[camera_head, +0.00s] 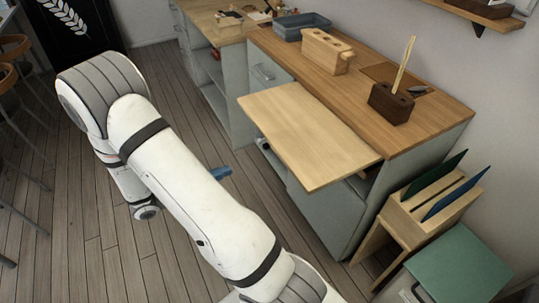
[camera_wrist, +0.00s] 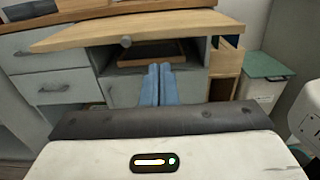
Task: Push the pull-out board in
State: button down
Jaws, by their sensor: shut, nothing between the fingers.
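The pull-out board (camera_head: 308,137) is a pale wooden panel that sticks out from the front of a grey cabinet, just under its wooden worktop.
On the worktop (camera_head: 352,100) stand a wooden block with holes (camera_head: 326,52), a grey-blue tray (camera_head: 301,25) and a dark block with sticks (camera_head: 391,102). A wooden rack with green and blue boards (camera_head: 408,222) and a green-lidded bin (camera_head: 459,267) stand right of the cabinet.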

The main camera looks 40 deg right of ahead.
aim_at(276, 152)
jog(key=x, duration=1.3)
jog(key=shift+s+d, duration=0.2)
jog(key=shift+d, duration=0.15)
